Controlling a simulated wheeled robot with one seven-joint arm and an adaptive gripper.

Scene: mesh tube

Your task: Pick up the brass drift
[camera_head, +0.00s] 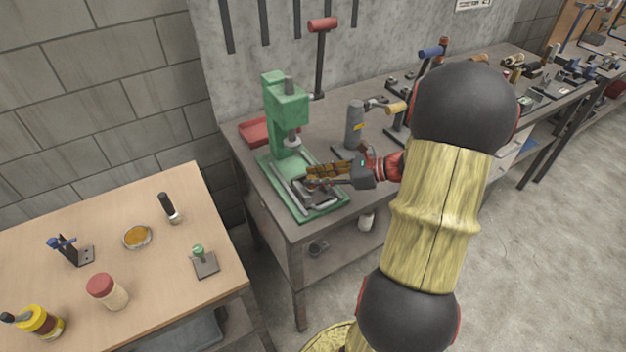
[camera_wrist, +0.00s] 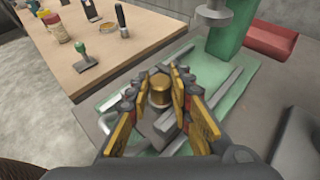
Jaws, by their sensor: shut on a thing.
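The brass drift (camera_wrist: 159,90) is a short golden cylinder, seen in the wrist view between the fingertips of my gripper (camera_wrist: 158,97). My gripper is shut on it. In the head view my gripper (camera_head: 318,176) is over the base of the green press (camera_head: 286,104), and the drift is hard to tell from the yellow-brown fingers there. In the wrist view the drift appears above the grey plates on the press base. I cannot tell whether its lower end touches them.
A red tray (camera_head: 256,133) lies behind the press. A grey cylindrical tool (camera_head: 354,125) stands to its right. The wooden table (camera_head: 148,206) at left holds a red-capped jar (camera_head: 107,291), a stamp with a green knob (camera_head: 204,262) and other small things.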

